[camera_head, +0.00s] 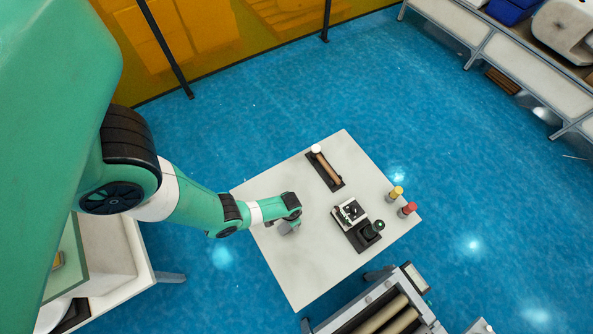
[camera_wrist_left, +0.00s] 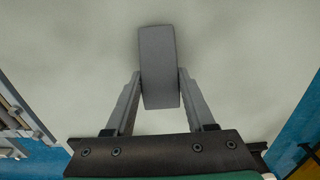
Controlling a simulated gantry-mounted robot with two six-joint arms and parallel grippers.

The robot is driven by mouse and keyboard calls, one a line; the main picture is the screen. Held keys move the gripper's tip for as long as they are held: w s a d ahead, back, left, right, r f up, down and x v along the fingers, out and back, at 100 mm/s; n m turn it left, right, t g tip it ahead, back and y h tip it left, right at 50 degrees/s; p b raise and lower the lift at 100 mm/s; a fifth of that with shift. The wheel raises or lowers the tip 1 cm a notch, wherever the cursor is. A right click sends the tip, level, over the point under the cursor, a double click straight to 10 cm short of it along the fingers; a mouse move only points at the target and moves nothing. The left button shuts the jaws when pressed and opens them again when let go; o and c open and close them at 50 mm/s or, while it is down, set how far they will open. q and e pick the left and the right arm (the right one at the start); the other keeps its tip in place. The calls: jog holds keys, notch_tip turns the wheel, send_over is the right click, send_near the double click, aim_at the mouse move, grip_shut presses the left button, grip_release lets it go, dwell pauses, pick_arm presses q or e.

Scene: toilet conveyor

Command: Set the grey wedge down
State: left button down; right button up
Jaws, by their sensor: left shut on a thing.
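The grey wedge (camera_wrist_left: 158,62) is between the two fingers of my left gripper (camera_wrist_left: 158,90) in the left wrist view. The fingers are shut on its sides. In the head view my left gripper (camera_head: 289,226) is over the left part of the pale table (camera_head: 295,280), and the wedge shows only as a small grey shape there. I cannot tell whether the wedge touches the table top. My right gripper is in neither view.
On the table are a dark tray with a brown roller (camera_head: 327,170), a black and white device (camera_head: 352,212), a yellow-topped item (camera_head: 395,193) and a red-topped item (camera_head: 407,209). A roller conveyor (camera_head: 385,312) stands near the table's front edge. The table's front left is bare.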

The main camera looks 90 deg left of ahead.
pick_arm(q)
jog(key=shift+f, duration=0.95)
jog(key=shift+s+r, duration=0.1)
jog(key=shift+r, duration=0.1)
jog(key=shift+f, duration=0.2)
jog(key=shift+c, duration=1.2)
grip_release()
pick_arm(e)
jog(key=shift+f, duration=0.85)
pick_arm(q)
jog(key=shift+r, duration=0.1)
notch_tip(320, 180, up, 12)
jog(key=p, duration=1.2)
jog(key=shift+r, duration=0.15)
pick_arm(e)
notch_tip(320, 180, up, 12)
